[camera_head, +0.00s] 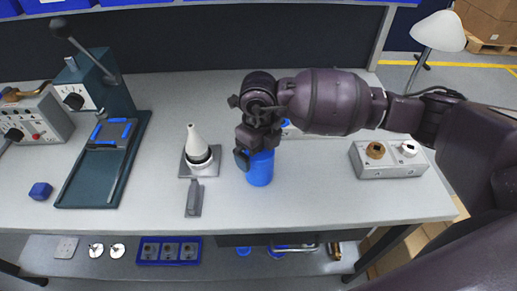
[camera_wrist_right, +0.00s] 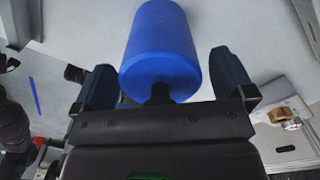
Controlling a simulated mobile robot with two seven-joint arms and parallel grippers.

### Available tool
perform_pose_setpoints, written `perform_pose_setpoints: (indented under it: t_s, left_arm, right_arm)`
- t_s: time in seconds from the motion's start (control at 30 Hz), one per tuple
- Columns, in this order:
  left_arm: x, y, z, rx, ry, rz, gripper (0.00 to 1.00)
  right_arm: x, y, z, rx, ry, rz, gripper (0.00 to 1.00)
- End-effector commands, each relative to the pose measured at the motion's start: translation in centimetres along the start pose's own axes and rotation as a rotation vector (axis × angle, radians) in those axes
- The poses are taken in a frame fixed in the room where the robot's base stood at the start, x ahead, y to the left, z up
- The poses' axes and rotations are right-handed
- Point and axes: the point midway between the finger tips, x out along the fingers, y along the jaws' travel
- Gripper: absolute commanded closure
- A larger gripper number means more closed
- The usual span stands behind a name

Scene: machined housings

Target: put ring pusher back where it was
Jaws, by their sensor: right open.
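The ring pusher, which I take to be the blue cylinder (camera_head: 260,172), appears to stand upright on the grey table, right of the white cone. My right gripper (camera_head: 253,153) is over its upper part and hides its top. In the right wrist view the blue cylinder (camera_wrist_right: 160,45) has a short dark stem facing the palm, between the two fingers of the open gripper (camera_wrist_right: 166,85). Gaps show between the fingers and the cylinder. My left gripper is in neither view.
A white cone (camera_head: 196,145) stands on a grey base close left of the cylinder, with a grey block (camera_head: 194,198) before it. A lever press (camera_head: 105,150) is at left. A grey box with two knobs (camera_head: 388,160) is at right.

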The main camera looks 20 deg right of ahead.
Motion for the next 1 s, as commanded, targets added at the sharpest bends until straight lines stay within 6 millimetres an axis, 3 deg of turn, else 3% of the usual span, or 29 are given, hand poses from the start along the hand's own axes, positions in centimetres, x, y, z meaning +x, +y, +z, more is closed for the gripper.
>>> perform_pose_setpoints:
  t_s: [0.17,0.7,1.0]
  left_arm:
    - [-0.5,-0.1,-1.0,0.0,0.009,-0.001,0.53]
    - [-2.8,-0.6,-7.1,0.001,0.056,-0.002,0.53]
    - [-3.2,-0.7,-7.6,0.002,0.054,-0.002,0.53]
  right_arm:
    - [-1.5,0.0,0.0,0.0,-0.003,-0.002,0.0]
    - [-10.3,0.0,0.0,0.001,-0.002,-0.001,0.0]
    - [-12.3,0.0,0.0,0.0,0.0,0.0,0.0]
